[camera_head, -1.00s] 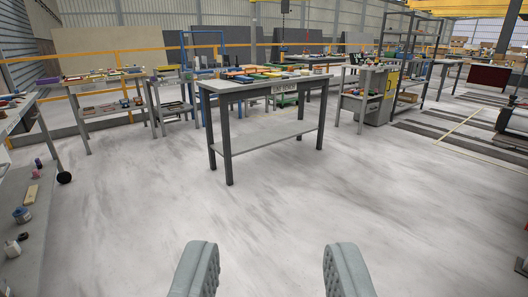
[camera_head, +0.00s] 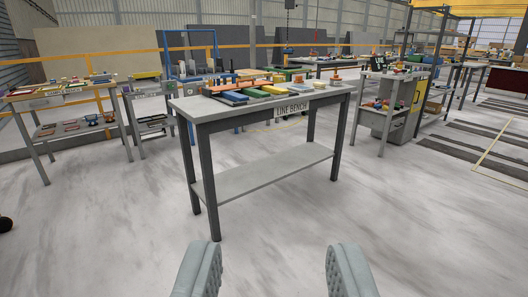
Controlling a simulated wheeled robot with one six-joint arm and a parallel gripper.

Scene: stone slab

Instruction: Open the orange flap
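A grey bench (camera_head: 196,105) labelled "LINE BENCH" stands ahead of me. On its top lie several flat coloured pieces in green, yellow, blue and orange. An orange piece (camera_head: 221,78) lies toward the back left of the top, and a small orange piece sits near the right end. They are too small to tell which, if any, is the orange flap. My gripper (camera_head: 266,255) is open and empty, its two grey fingers wide apart over bare floor, well short of the bench.
A table with several items (camera_head: 22,92) stands at the left, and a small bench beside it. A grey cabinet with a yellow panel (camera_head: 420,93) stands at the right. The pale floor before the bench is clear. The bench has a low shelf (camera_head: 265,170).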

